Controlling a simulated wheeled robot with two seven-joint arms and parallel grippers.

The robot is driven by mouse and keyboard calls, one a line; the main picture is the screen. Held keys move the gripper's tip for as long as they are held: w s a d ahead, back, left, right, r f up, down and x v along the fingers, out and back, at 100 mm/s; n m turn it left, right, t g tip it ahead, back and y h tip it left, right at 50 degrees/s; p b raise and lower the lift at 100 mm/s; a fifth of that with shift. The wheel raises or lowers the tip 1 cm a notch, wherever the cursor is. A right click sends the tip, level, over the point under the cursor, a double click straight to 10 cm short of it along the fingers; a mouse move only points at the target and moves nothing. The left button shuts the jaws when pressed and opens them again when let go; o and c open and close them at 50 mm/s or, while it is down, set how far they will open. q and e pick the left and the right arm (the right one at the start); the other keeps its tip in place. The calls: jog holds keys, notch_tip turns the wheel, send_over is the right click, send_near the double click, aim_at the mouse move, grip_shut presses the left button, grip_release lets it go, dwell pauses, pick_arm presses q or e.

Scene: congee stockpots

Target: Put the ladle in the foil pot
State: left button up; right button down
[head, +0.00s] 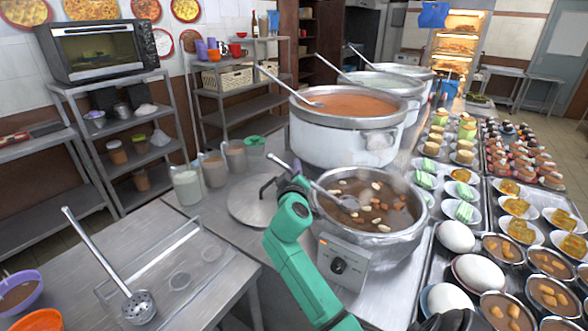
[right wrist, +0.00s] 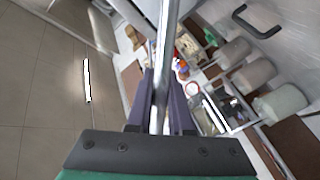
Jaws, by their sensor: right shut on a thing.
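My right gripper (head: 290,186) is shut on the metal handle of a ladle (head: 335,196), above the near rim area of a pot of brown stew (head: 398,238). The ladle slants down to the right, and its bowl end is at the stew; how deep it sits is hard to tell. In the right wrist view, the ladle handle (right wrist: 166,60) runs between the fingers of the right gripper (right wrist: 161,85). The stew pot is silvery with a crinkled-looking rim and has a control box in front. I cannot tell for sure which pot is foil. My left gripper is not in view.
A large pot of orange soup (head: 309,138) stands behind, with other pots beyond. A round lid (head: 246,212) lies left of the stew pot. A slotted ladle (head: 139,306) lies on the left table. Trays of food and bowls (head: 457,236) crowd the right side.

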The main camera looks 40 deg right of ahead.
jog(key=shift+a, duration=0.1)
jog(key=shift+f, duration=0.2)
jog(key=c, duration=0.7)
grip_release()
jog(key=shift+c, duration=0.2)
jog(key=b+v, duration=0.4)
jog(key=v, duration=1)
jog(key=shift+s, duration=0.3)
